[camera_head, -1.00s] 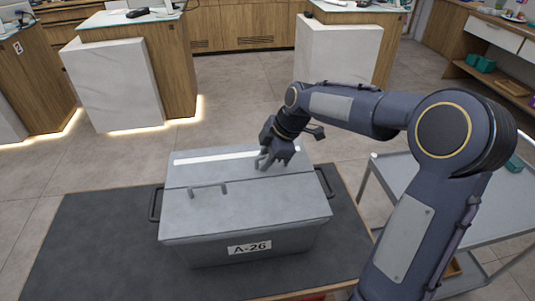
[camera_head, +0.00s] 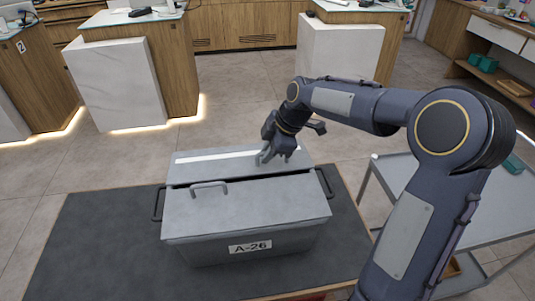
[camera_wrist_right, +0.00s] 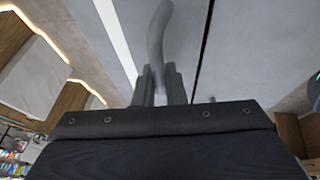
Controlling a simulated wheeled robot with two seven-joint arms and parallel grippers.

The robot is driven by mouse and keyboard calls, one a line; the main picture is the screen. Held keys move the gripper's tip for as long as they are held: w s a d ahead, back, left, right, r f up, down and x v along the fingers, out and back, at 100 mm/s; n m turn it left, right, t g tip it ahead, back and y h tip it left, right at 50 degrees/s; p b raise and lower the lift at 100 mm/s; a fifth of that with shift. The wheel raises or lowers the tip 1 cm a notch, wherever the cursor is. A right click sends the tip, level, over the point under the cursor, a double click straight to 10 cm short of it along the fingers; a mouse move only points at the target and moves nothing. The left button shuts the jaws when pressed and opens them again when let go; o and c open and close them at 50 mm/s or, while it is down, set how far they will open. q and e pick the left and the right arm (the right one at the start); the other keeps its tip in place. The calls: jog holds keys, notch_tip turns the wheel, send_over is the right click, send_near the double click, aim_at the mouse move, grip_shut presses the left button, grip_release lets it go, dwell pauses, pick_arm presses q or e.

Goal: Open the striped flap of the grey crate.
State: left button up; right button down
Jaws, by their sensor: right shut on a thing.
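The grey crate (camera_head: 245,248) with the "A-26" label stands on a dark mat. Its lid has two flaps. The far, striped flap (camera_head: 225,168) has a white stripe and is slightly raised along the seam, with a narrow dark gap beside the plain near flap (camera_head: 260,205). My right gripper (camera_head: 266,157) is shut on the striped flap's handle, at the flap's right part. In the right wrist view, the fingers (camera_wrist_right: 159,85) close around the grey curved handle (camera_wrist_right: 158,35), with the white stripe to its left and the dark seam to its right. My left gripper is out of view.
The near flap has its own handle (camera_head: 208,187). Black side handles stick out from the crate's left and right. A grey cart (camera_head: 470,205) stands at the right. Counters stand at the back, with clear floor between them and the mat (camera_head: 100,245).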

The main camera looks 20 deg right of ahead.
jog(key=shift+a+r, duration=0.1)
jog(key=shift+a, duration=0.1)
jog(key=shift+w+r+p, duration=0.35)
jog(key=shift+r+p, duration=0.35)
jog(key=shift+p, duration=0.05)
jog(key=shift+w+d+r, duration=0.15)
jog(key=shift+w+r, duration=0.05)
jog(key=shift+w, duration=0.05)
jog(key=shift+w+d+r+p, duration=0.1)
jog(key=shift+w+r+p, duration=0.5)
jog(key=shift+r+p, duration=0.4)
jog(key=shift+w+d+p, duration=0.1)
jog(key=shift+w+p, duration=0.2)
